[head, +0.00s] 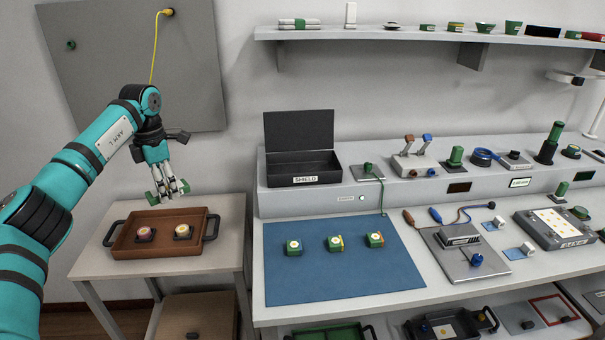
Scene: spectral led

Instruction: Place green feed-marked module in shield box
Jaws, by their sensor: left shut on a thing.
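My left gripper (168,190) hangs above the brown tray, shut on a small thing. Green shows at its fingertips, so it looks like a green module, but the fingers mostly hide it and I cannot read any marking. The shield box (304,181) is a black box with its lid up and a SHIELD label, standing on the raised back ledge to the right of the gripper. Three green modules with pale round tops sit in a row on the blue mat: left (293,247), middle (335,243) and right (375,240). My right gripper is out of view.
The brown tray (158,252) on the side table holds two dark modules, one reddish-topped (146,234) and one yellow-topped (182,231). The blue mat (340,284) is mostly clear. A cabled green block (368,169) stands right beside the shield box. A shelf (400,35) runs above.

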